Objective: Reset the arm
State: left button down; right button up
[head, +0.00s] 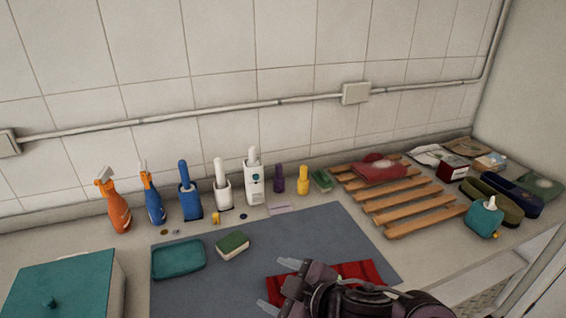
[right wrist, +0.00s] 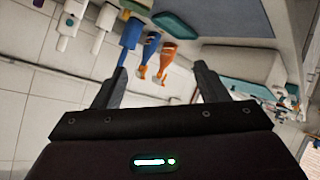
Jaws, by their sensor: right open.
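My right gripper (head: 278,283) is at the bottom of the head view, above a red cloth (head: 352,272) on the grey mat (head: 310,228). Its two fingers are apart with nothing between them. The right wrist view also shows the right gripper (right wrist: 158,82) with its fingers spread and empty. In that view the counter things appear upside down beyond the fingers. My arm hides part of the red cloth. My left gripper is not in the head view.
A teal tray (head: 178,260) and a green-topped sponge (head: 232,245) lie on the mat. Spray bottles, including an orange one (head: 114,202), and other bottles line the wall. A wooden rack (head: 410,203) stands right, a teal-lidded box (head: 64,285) left. The mat's middle is clear.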

jog(key=s+d+f+m+h, duration=0.1)
jog(key=d+f+m+h, duration=0.25)
jog(key=d, duration=0.25)
jog(key=s+d+f+m+h, duration=0.2)
jog(key=d+m+h, duration=0.1)
jog(key=d+m, duration=0.25)
jog(key=s+d+f+m+g+h, duration=0.2)
jog(key=s+d+f+m+g, duration=0.25)
jog(key=s+d+f, duration=0.4)
notch_tip(320, 180, down, 28)
jog(key=s+g+b, duration=0.1)
jog(key=s+g, duration=0.1)
jog(key=s, duration=0.1)
jog(key=s+d+f, duration=0.2)
jog(key=s+f, duration=0.7)
jog(key=f, duration=0.1)
jog(key=s+d+f+b, duration=0.1)
jog(key=s+f, duration=0.9)
jog(key=shift+s+d+f+n+g, duration=0.2)
jog(key=shift+d+f+n+g, duration=0.15)
jog(key=shift+n+g, duration=0.1)
